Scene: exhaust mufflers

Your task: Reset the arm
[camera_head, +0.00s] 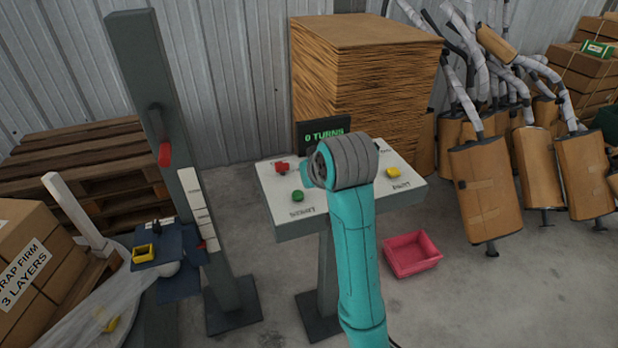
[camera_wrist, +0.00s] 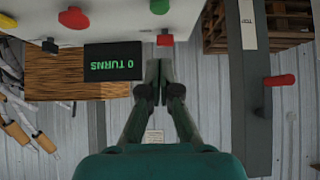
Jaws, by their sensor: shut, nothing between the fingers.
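My teal arm (camera_head: 355,250) rises in front of the control stand in the head view, and its grey upper joint covers part of the panel. My gripper (camera_wrist: 159,66) shows in the wrist view with its two dark fingers together and nothing between them. In that view its tips are close to a red block-shaped control (camera_wrist: 165,40) at the panel edge; I cannot tell whether they touch. The head view does not clearly show the fingers. The white control panel (camera_head: 270,222) has a green button (camera_head: 297,196), a yellow button (camera_head: 393,173) and a display (camera_head: 323,134) reading "0 TURNS".
A dark post (camera_head: 150,110) with a red-handled lever (camera_head: 165,155) stands left of the panel. A pink bin (camera_head: 411,254) lies on the floor to the right. Wrapped mufflers (camera_head: 486,187) lean at the right; a cardboard stack (camera_head: 360,85) stands behind. Floor at the front right is clear.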

